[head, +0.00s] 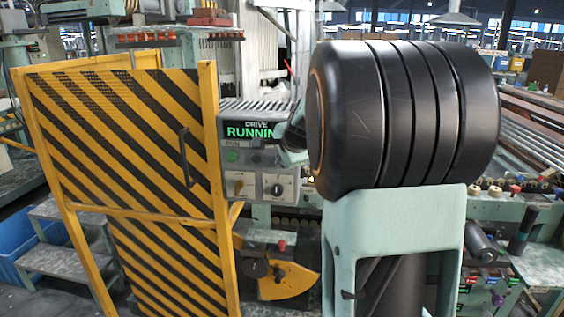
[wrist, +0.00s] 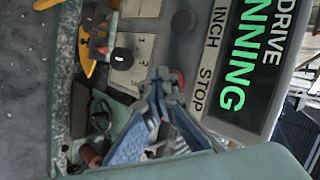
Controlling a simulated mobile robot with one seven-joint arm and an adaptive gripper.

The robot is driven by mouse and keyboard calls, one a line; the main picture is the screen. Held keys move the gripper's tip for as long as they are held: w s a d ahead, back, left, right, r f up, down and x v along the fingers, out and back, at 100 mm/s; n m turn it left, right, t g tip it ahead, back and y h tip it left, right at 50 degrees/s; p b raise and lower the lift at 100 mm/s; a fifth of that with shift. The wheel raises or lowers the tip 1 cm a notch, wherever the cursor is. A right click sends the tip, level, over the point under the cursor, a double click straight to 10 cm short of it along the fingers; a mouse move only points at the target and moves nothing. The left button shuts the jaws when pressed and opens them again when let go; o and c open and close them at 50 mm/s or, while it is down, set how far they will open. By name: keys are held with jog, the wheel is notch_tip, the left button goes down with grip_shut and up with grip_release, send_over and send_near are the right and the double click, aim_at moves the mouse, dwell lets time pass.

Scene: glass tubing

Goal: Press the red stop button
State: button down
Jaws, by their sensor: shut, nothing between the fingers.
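The red stop button (wrist: 178,77) shows in the wrist view as a small red rim beside the STOP label on the grey drive panel (wrist: 215,75). My gripper (wrist: 166,78) is shut and empty, its fingertips over the button and hiding most of it. I cannot tell whether they touch it. In the head view the panel (head: 236,182) shows at the centre, its display (head: 250,130) lit green with DRIVE and RUNNING. My arm covers the panel's right part there, and the stop button is hidden.
A yellow-black striped gate (head: 130,150) stands left of the panel. Rotary switches (head: 277,187) sit low on the panel. A yellow guard (head: 285,282) and machine bed lie below.

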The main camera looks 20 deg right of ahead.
jog(key=shift+s+a, duration=0.4)
jog(key=shift+s, duration=0.3)
jog(key=s+a, duration=0.1)
jog(key=s, duration=0.1)
jog(key=s+a+p, duration=0.1)
jog(key=s+a, duration=0.1)
jog(key=shift+s, duration=0.1)
jog(key=shift+f, duration=0.1)
dwell(0.6)
